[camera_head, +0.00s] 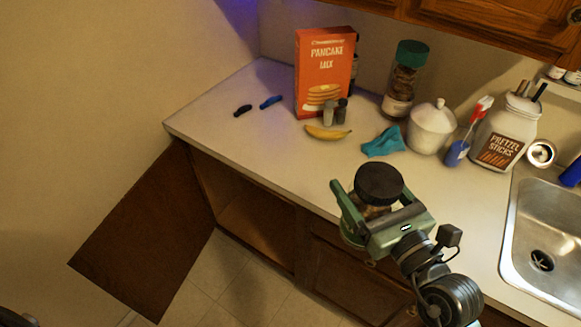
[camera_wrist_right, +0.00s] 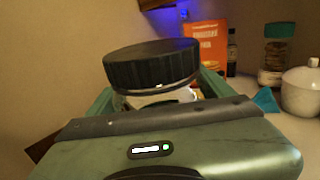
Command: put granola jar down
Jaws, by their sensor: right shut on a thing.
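The granola jar (camera_head: 378,188) has a black lid and a clear body with brown contents. My right gripper (camera_head: 362,208) is shut on it, with the green fingers on either side of its body below the lid. The jar looks upright, near the front edge of the counter (camera_head: 240,107); I cannot tell whether its base touches anything. In the right wrist view the jar's black lid (camera_wrist_right: 152,64) stands up behind the green gripper body, which hides most of the jar. My left gripper is not in view.
A pancake mix box (camera_head: 322,72), banana (camera_head: 327,132), teal cloth (camera_head: 384,142), white lidded pot (camera_head: 432,126), teal-lidded jar (camera_head: 404,78) and pretzel jar (camera_head: 503,133) stand further back. The sink (camera_head: 550,235) is at right. The counter's left part is mostly free. A cabinet door (camera_head: 150,235) hangs open below.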

